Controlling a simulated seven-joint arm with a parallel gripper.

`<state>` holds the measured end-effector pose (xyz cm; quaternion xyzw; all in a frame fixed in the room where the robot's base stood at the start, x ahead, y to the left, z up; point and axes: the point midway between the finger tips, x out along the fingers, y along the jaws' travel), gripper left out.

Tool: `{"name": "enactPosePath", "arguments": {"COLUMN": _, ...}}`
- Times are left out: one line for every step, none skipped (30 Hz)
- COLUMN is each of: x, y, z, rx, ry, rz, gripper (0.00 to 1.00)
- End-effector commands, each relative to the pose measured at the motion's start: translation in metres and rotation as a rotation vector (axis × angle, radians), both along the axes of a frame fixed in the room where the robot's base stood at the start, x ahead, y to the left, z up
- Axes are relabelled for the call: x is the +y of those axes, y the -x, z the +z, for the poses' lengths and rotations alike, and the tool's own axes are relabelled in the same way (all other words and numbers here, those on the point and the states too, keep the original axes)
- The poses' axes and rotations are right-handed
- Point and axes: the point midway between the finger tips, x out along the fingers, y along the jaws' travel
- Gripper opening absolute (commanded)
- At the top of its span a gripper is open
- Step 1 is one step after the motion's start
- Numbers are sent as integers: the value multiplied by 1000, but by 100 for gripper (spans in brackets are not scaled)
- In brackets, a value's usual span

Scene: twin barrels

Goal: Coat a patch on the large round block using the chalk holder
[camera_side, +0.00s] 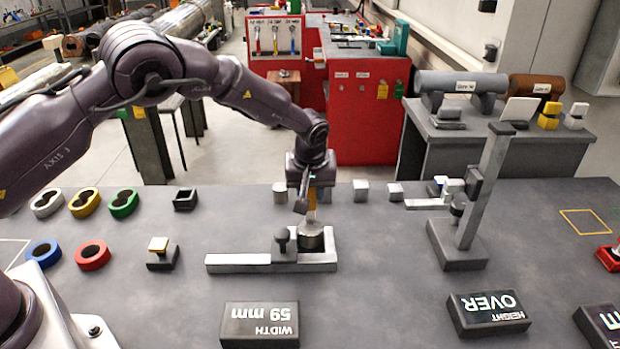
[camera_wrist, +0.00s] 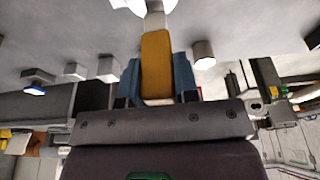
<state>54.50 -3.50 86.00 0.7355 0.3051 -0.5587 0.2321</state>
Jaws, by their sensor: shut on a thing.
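My gripper (camera_side: 306,192) points down over the width gauge and is shut on the chalk holder. The chalk holder (camera_wrist: 156,65) has an orange-yellow body and a pale tip, and stands between the two blue fingers in the wrist view. It also shows as a small orange strip (camera_side: 312,199) in the side view. A round block (camera_side: 311,242) with a dark side and pale top sits in the gauge's corner, right below the holder. The holder's tip is at or just above the block's top; I cannot tell whether they touch. Chalk on the block is not clear.
The pale L-shaped width gauge (camera_side: 240,263) has a dark knob (camera_side: 281,240) close beside the block. Small pale blocks (camera_side: 361,190) stand behind it. A tall height gauge (camera_side: 483,195) stands to the right. Coloured ring trays (camera_side: 92,255) lie left. The front table is mostly clear between signs.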

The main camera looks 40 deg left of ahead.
Motion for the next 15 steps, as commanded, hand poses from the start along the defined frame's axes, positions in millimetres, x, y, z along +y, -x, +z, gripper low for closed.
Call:
{"name": "enactPosePath", "arguments": {"x": 0, "y": 1, "z": -11, "rx": 4, "ry": -1, "rz": 0, "gripper": 5}}
{"name": "enactPosePath", "arguments": {"x": -3, "y": 2, "z": -8, "rx": 1, "ry": 0, "rz": -2, "gripper": 5}}
{"name": "enactPosePath", "arguments": {"x": -6, "y": 5, "z": -7, "rx": 1, "ry": 0, "rz": -3, "gripper": 1}}
{"name": "enactPosePath", "arguments": {"x": -8, "y": 7, "z": -8, "rx": 3, "ry": 0, "rz": -3, "gripper": 1}}
{"name": "enactPosePath", "arguments": {"x": -10, "y": 9, "z": -10, "rx": 1, "ry": 0, "rz": -3, "gripper": 1}}
{"name": "enactPosePath", "arguments": {"x": -12, "y": 12, "z": -10, "rx": 1, "ry": 0, "rz": -2, "gripper": 1}}
{"name": "enactPosePath", "arguments": {"x": -15, "y": 14, "z": -10, "rx": 3, "ry": 0, "rz": -3, "gripper": 1}}
{"name": "enactPosePath", "arguments": {"x": -17, "y": 16, "z": -10, "rx": 3, "ry": 0, "rz": -4, "gripper": 1}}
{"name": "enactPosePath", "arguments": {"x": -19, "y": 19, "z": -10, "rx": 3, "ry": 0, "rz": -3, "gripper": 1}}
{"name": "enactPosePath", "arguments": {"x": -21, "y": 20, "z": -10, "rx": 3, "ry": 0, "rz": -3, "gripper": 1}}
{"name": "enactPosePath", "arguments": {"x": -23, "y": 22, "z": -10, "rx": 2, "ry": 1, "rz": -2, "gripper": 1}}
{"name": "enactPosePath", "arguments": {"x": -26, "y": 25, "z": -10, "rx": 2, "ry": 1, "rz": -3, "gripper": 1}}
{"name": "enactPosePath", "arguments": {"x": -28, "y": 27, "z": -10, "rx": 2, "ry": 1, "rz": -4, "gripper": 1}}
{"name": "enactPosePath", "arguments": {"x": -30, "y": 29, "z": -10, "rx": 3, "ry": 0, "rz": -4, "gripper": 1}}
{"name": "enactPosePath", "arguments": {"x": -27, "y": 28, "z": -10, "rx": 2, "ry": 1, "rz": 1, "gripper": 1}}
